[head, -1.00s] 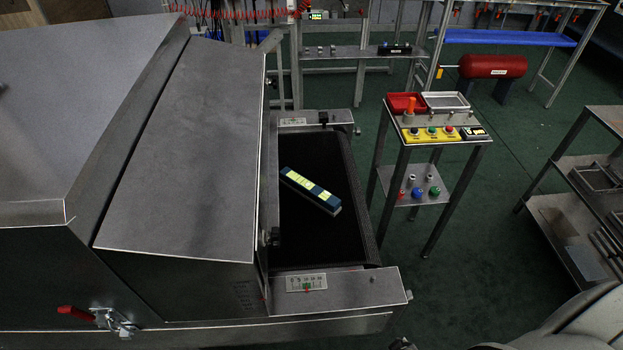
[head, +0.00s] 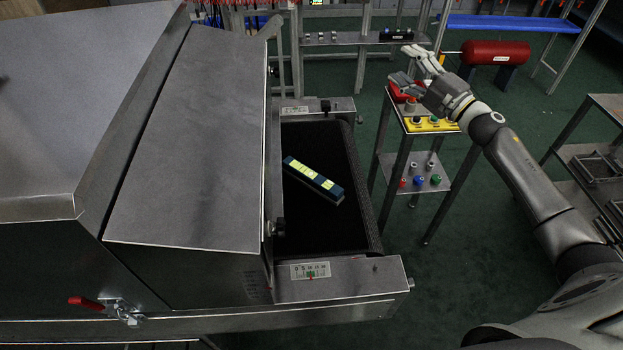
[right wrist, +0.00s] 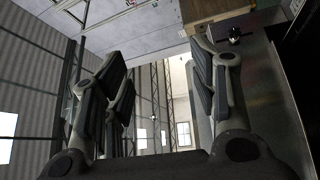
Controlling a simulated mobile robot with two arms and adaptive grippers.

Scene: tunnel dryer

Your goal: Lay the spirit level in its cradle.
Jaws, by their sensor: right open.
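The spirit level (head: 313,180), a dark blue bar with yellow-green panels, lies at a slant on the black belt (head: 310,228) at the dryer's open end. My right gripper (head: 408,65) is open and empty, raised over the small side stand, to the right of and beyond the level. In the right wrist view its fingers (right wrist: 155,85) are spread apart with nothing between them. I cannot make out the level's cradle for certain. My left gripper is out of view.
The metal dryer housing (head: 185,140) fills the left side. The small stand (head: 408,138) has a yellow button panel (head: 420,125) and a lower shelf with coloured knobs. A red tank (head: 495,52) and a blue shelf (head: 510,23) stand behind.

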